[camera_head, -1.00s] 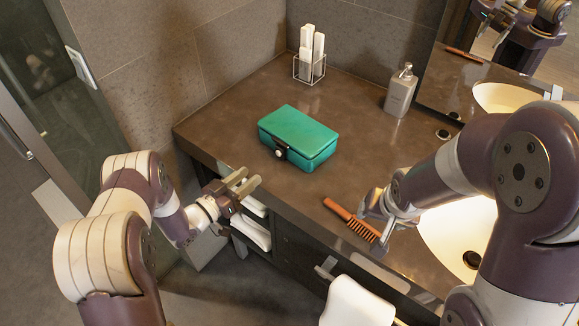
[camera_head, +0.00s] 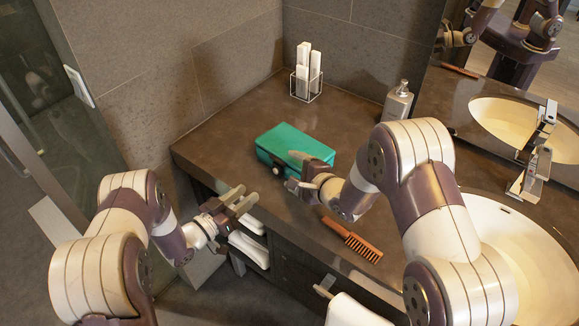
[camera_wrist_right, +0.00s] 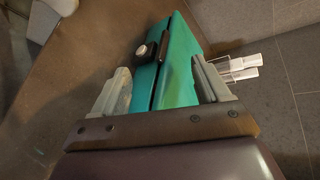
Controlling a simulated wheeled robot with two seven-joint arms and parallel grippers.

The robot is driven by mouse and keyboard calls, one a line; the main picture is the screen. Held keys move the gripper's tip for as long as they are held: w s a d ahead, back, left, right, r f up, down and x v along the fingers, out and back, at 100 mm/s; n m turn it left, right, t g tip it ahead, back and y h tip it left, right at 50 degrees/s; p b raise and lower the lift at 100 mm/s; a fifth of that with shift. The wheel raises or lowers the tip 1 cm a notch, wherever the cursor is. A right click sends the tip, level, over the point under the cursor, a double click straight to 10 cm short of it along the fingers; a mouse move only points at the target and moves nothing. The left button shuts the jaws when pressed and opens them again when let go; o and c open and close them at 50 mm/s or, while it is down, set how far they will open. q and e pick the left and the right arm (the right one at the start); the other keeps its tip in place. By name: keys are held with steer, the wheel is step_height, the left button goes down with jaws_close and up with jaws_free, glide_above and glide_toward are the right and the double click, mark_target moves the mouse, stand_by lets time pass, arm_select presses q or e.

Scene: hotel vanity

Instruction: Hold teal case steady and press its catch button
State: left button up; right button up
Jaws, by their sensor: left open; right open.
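The teal case (camera_head: 295,142) lies shut on the brown counter, partly hidden behind my right gripper. Its round catch button (camera_head: 278,171) is on the front side. In the right wrist view the case (camera_wrist_right: 180,75) shows between the fingers, with the button (camera_wrist_right: 142,51) on a dark catch beyond them. My right gripper (camera_head: 294,171) is open at the case's front right; I cannot tell whether a finger touches it. My left gripper (camera_head: 241,200) is open and empty in front of the counter's edge, apart from the case.
An orange comb (camera_head: 352,240) lies near the counter's front edge. A soap dispenser (camera_head: 397,103) and a wire holder with white items (camera_head: 306,82) stand at the back. The sink (camera_head: 520,245) is at right. Rolled towels (camera_head: 248,248) sit below the counter.

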mark_target(285, 166)
steer(key=x, duration=0.4)
steer(key=shift+w, duration=0.15)
jaws_close()
arm_select(q)
steer(key=shift+s, duration=0.1)
arm_select(e)
steer(key=shift+f, duration=0.1)
